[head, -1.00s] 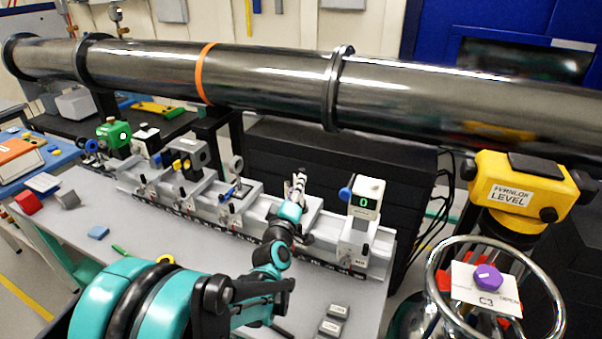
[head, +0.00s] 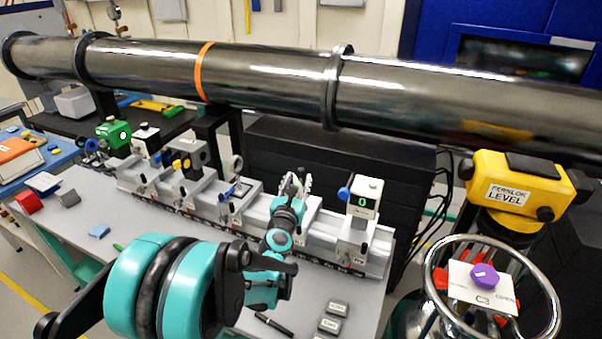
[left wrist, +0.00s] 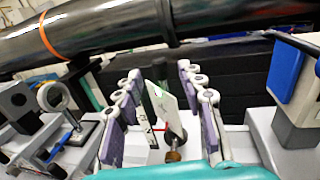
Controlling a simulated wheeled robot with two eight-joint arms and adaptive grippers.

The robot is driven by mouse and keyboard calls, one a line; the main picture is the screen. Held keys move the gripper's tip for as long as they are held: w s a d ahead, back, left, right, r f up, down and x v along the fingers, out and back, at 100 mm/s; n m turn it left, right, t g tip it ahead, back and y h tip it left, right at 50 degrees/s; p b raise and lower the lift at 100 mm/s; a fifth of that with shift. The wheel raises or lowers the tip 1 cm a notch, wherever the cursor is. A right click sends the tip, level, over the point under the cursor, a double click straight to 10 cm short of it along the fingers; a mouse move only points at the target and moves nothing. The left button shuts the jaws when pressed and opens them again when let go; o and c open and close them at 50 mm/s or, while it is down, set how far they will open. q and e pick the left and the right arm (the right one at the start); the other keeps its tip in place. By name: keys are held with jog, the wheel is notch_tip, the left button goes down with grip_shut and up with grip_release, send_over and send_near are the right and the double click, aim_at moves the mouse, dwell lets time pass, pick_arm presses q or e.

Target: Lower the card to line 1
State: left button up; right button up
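My left gripper (head: 295,186) reaches over the rail of instruments, in front of the black pipe. In the left wrist view it is open (left wrist: 160,70), its two purple-and-grey fingers apart. A pale, tilted card (left wrist: 166,105) stands between them, with a gap visible on each side. A narrow white strip with dark marks (left wrist: 147,127) is left of the card. A brass knob (left wrist: 173,156) sits below the card. In the head view my gripper hides the card. I cannot read which line the card is at. My right gripper is out of view.
A white unit with a green 0 display (head: 362,198) stands right of my gripper on the rail. A ring-shaped holder (left wrist: 55,97) stands to the left in the wrist view. The long black pipe (head: 260,75) runs behind.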

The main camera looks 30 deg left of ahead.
aim_at(300, 174)
pick_arm(q)
jog(key=x, duration=0.5)
jog(key=shift+w+b, duration=0.1)
jog(key=shift+b, duration=0.25)
jog(key=shift+c, duration=0.2)
grip_shut()
